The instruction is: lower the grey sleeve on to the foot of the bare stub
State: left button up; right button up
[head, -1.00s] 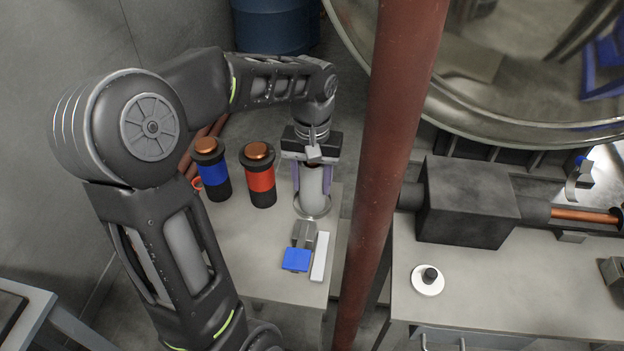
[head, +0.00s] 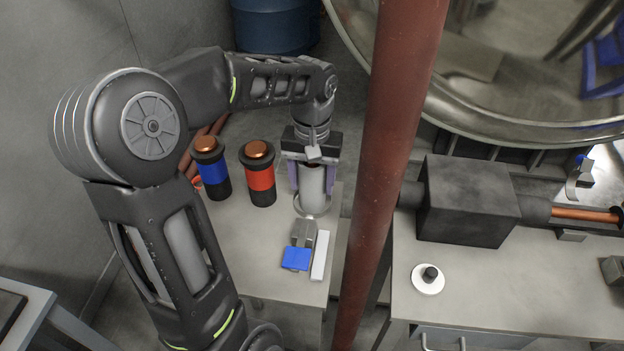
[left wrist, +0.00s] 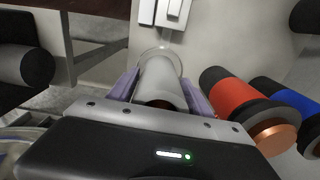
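The grey sleeve (head: 313,188) stands upright, with its lower end at the round pale disc (head: 326,211) on the left bench. It also shows in the left wrist view (left wrist: 160,78). My left gripper (head: 312,189) points down over the sleeve. Its two purple fingers are open, one on each side of the sleeve, with narrow gaps. My right gripper is not in view.
A blue-banded post (head: 214,174) and a red-banded post (head: 261,180), both copper-topped, stand left of the sleeve. A blue block (head: 296,258) and a white bar (head: 320,255) lie in front. A red-brown pipe (head: 385,150) rises close on the right.

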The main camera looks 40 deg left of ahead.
pick_arm(q)
jog(key=shift+o, duration=1.2)
notch_tip(320, 180, up, 8)
jog(key=shift+f, duration=0.1)
